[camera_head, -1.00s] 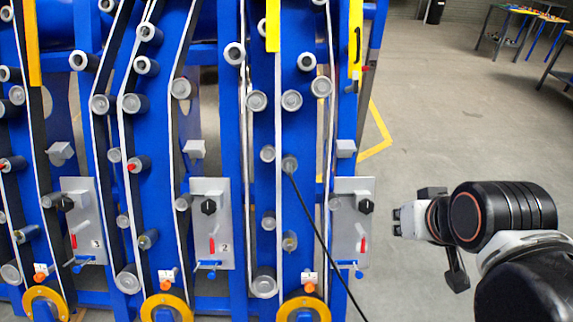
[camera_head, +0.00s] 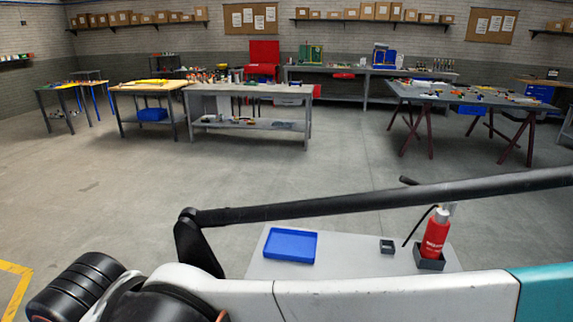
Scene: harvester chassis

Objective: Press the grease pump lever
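A red cylinder with white lettering and a grey metal top, which looks like the grease pump (camera_head: 435,235), stands upright in a black holder (camera_head: 429,262) at the right end of a small grey table (camera_head: 345,262). A thin dark curved piece (camera_head: 417,227) runs from its top down to the left; I cannot tell whether it is the lever or a hose. My gripper is not in view; only black and white parts of my arm show at the lower left.
A blue tray (camera_head: 290,246) and a small black box (camera_head: 387,247) sit on the grey table. Open floor (camera_head: 300,175) lies beyond it. Workbenches (camera_head: 250,90) with tools stand farther back, and a trestle table (camera_head: 465,93) stands at the right.

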